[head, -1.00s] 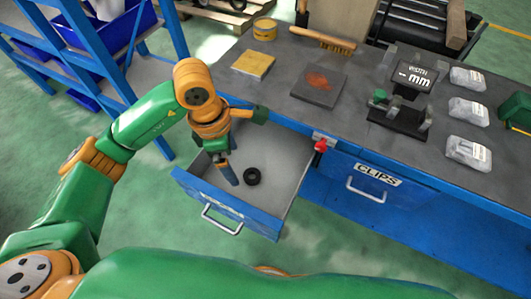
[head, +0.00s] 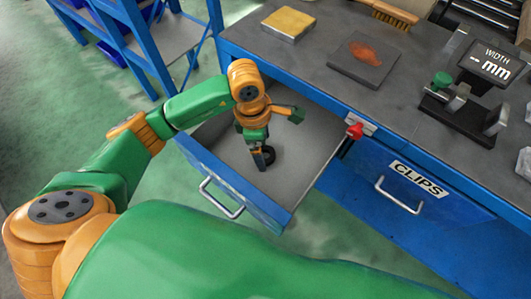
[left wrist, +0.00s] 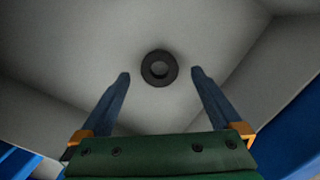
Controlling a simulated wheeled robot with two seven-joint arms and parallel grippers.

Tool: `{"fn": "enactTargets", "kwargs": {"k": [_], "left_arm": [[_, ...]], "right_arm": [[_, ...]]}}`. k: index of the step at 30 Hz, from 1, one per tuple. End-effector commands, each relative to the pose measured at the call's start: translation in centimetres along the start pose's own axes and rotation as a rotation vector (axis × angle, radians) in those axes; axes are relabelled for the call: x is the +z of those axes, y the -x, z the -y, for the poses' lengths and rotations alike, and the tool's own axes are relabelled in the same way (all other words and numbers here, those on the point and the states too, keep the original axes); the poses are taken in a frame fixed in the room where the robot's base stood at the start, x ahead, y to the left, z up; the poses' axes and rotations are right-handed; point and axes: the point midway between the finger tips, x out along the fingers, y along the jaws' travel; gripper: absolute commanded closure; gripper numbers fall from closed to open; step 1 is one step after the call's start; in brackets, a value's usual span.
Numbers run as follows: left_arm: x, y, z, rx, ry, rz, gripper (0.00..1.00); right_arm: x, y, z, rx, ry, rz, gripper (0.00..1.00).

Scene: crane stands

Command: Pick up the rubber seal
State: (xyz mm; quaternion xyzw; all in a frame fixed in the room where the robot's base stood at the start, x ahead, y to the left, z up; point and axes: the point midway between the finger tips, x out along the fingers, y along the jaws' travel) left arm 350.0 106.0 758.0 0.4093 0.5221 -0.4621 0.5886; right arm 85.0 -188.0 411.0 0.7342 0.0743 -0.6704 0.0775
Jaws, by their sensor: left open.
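The rubber seal is a small black ring (head: 269,154) lying on the grey floor of the open drawer (head: 308,158). In the left wrist view the seal (left wrist: 159,68) lies flat, just beyond and between the two fingertips. My left gripper (head: 262,163) reaches down into the drawer, and its fingers partly cover the seal in the head view. In the left wrist view my left gripper (left wrist: 160,74) is open, with nothing between its fingers. I cannot tell how high the fingertips are above the drawer floor. My right gripper is not in view.
The drawer's blue front and walls surround the seal. On the bench are a yellow block (head: 288,23), a stained grey plate (head: 362,59) and a width gauge (head: 487,66).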

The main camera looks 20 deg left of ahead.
Motion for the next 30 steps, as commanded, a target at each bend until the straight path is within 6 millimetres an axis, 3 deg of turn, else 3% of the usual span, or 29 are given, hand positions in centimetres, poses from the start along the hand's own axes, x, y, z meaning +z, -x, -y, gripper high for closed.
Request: {"fn": "enactTargets", "kwargs": {"k": [3,10,11,20,26,30], "left_arm": [[0.0,-1.8,0.1,-0.002,0.001,0.0,0.01],[0.0,-2.1,0.0,0.002,0.0,0.0,0.01],[0.0,-2.1,0.0,0.002,0.0,0.001,0.07],[0.0,-2.0,0.0,0.001,0.0,0.001,0.88],[0.0,-2.0,0.0,0.001,0.0,0.001,0.9],[0.4,0.2,-0.1,0.006,-0.002,0.004,0.9]], "right_arm": [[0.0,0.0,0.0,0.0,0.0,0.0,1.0],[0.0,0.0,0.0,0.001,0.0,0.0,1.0],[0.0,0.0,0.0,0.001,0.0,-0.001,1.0],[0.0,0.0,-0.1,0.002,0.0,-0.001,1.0],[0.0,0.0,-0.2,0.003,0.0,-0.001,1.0],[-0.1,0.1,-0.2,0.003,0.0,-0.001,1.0]]}}
